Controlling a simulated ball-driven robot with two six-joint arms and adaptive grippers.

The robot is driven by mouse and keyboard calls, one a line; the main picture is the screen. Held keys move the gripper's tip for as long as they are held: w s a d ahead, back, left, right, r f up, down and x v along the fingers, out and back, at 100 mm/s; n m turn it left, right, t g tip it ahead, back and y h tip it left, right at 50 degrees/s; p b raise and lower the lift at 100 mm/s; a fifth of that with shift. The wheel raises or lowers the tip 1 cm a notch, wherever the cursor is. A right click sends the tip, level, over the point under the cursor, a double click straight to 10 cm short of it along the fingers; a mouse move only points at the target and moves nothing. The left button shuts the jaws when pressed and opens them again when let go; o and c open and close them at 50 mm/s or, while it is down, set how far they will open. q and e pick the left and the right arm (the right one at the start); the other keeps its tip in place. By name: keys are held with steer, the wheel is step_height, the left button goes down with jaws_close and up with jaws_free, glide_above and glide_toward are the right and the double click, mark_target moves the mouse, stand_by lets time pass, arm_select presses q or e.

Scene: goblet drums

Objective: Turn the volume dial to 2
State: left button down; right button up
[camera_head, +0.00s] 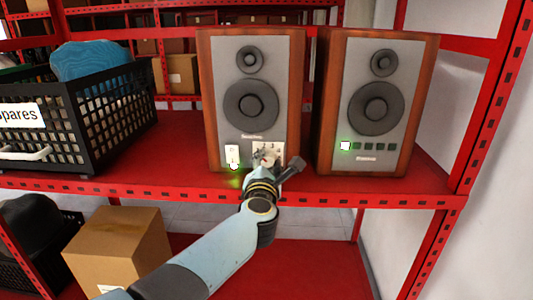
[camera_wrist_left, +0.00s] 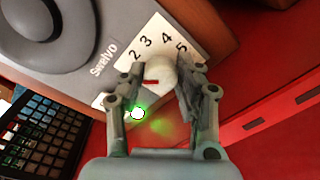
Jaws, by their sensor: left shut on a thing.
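The volume dial (camera_wrist_left: 188,72) is a pale round knob on a white plate on the front of the left speaker (camera_head: 250,66). The plate (camera_head: 268,147) carries printed numbers; 2, 3, 4 and 5 show in the left wrist view, and a finger hides the area below the 2. A short red mark (camera_wrist_left: 151,82) shows at the knob's left side, below the 2; its exact reading is unclear. My left gripper (camera_head: 272,162) is at the plate, its two fingers closed around the knob, one on each side. My right gripper is out of view.
A lit green light and white switch (camera_head: 232,154) sit left of the dial. A second speaker (camera_head: 375,100) with a row of buttons stands at right. A black crate (camera_head: 85,150) labelled "Spares" stands at left on the red shelf (camera_head: 165,178). A cardboard box (camera_head: 118,250) is below.

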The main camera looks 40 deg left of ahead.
arm_select(q)
steer(key=m+p, duration=0.2)
steer(key=shift+m, duration=0.3)
steer(key=shift+m+p, duration=0.3)
steer(key=shift+m, duration=0.3)
steer(key=c, duration=0.9)
jaws_free()
steer(key=shift+c, duration=0.2)
steer(key=v, duration=1.2)
steer(key=shift+w+d+f, duration=0.1)
steer(key=shift+d, duration=0.05)
